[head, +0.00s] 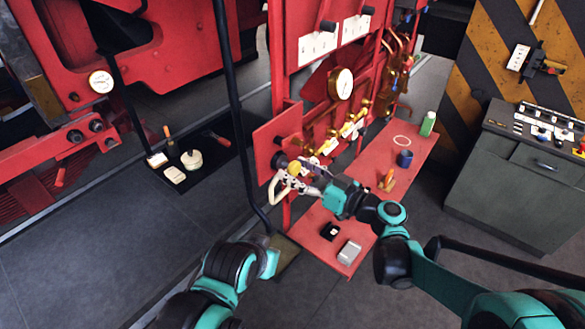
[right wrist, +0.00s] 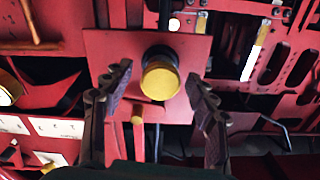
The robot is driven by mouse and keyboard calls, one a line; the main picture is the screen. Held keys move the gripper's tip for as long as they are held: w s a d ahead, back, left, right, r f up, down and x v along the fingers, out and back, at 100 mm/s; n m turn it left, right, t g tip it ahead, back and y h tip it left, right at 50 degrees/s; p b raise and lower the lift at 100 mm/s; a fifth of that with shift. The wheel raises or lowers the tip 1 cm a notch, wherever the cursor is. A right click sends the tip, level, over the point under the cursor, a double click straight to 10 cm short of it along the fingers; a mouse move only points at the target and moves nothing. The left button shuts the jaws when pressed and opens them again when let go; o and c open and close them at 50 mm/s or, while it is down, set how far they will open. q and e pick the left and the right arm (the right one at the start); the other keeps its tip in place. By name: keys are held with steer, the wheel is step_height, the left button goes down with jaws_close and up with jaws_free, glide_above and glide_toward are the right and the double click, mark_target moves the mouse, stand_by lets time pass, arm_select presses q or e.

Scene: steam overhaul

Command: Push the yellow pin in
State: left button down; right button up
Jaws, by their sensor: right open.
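The yellow pin (head: 294,167) has a round yellow head in front of a black collar on a small red plate (head: 277,143). In the right wrist view the yellow pin (right wrist: 160,80) faces the camera, near the middle. My right gripper (head: 292,178) is at the plate, with its jaws around the pin's position. In the right wrist view its open fingers (right wrist: 160,92) stand on either side of the pin, with clear gaps to it. How far the pin sticks out is hard to tell.
Brass valves and pipes (head: 350,128) and a gauge (head: 341,84) are right of the plate. A red shelf (head: 330,262) below carries a grey box, a blue cup and a green bottle. A black hose (head: 237,110) hangs to the left. A grey cabinet (head: 500,190) stands far right.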

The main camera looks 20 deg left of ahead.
steer(key=v, duration=1)
steer(key=shift+d, duration=0.2)
steer(key=shift+s, duration=0.1)
steer(key=s+d+f+m+h+b, duration=0.2)
steer(key=f+b, duration=0.1)
steer(key=f, duration=0.2)
steer(key=s+d+f+m+h+b, duration=0.1)
steer(key=f+h+b, duration=0.15)
steer(key=f, duration=0.25)
steer(key=s+d+f+m+h+b, duration=0.4)
steer(key=s+d+f+h+b, duration=0.1)
steer(key=d+f, duration=0.5)
steer(key=s+d+f+m+t+h+b, duration=0.1)
steer(key=s+d+f+m+h+b, duration=0.4)
steer(key=d+f, duration=0.5)
steer(key=s+d+h+b, duration=0.1)
steer(key=d+h+b, duration=0.1)
steer(key=b, duration=0.1)
steer(key=shift+s+h, duration=0.1)
steer(key=shift+h, duration=0.15)
